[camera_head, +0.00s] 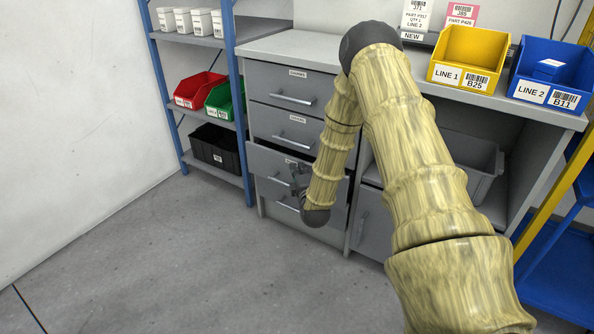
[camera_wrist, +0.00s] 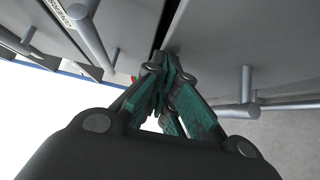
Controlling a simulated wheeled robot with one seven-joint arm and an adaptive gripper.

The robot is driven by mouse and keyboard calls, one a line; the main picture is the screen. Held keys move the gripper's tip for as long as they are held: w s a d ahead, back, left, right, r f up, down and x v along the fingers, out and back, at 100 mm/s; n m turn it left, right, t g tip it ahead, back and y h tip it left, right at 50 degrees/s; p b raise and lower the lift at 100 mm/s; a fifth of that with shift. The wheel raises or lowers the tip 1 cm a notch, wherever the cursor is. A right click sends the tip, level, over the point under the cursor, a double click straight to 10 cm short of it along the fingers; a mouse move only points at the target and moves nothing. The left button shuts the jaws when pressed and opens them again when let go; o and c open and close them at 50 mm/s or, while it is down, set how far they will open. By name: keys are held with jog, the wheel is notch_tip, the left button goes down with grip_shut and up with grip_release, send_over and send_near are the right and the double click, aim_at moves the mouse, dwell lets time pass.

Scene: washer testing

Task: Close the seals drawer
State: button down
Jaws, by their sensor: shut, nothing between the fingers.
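A grey drawer unit holds stacked drawers with bar handles. The third drawer down (camera_head: 262,160) stands partly pulled out, with its dark inside edge showing. Its label is too small to read, so I cannot tell by name which is the seals drawer. My gripper (camera_head: 298,178) is at the front of this drawer, close to its handle, partly hidden by my arm. In the wrist view my gripper (camera_wrist: 163,75) is shut and empty, its tips near a dark gap between two drawer fronts. A bar handle (camera_wrist: 238,110) lies right of the fingers. I cannot tell whether the tips touch the front.
The top drawer (camera_head: 285,88) and second drawer (camera_head: 275,125) look shut. A blue-framed shelf with a red bin (camera_head: 198,90), green bin (camera_head: 222,100) and black crate (camera_head: 214,147) stands left. A yellow bin (camera_head: 468,55) and blue bin (camera_head: 550,72) sit on the worktop. Floor in front is clear.

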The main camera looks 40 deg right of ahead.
jog(key=shift+w+d+p, duration=0.2)
jog(key=shift+d, duration=0.25)
jog(key=shift+w+d+p, duration=0.2)
jog(key=shift+d, duration=0.25)
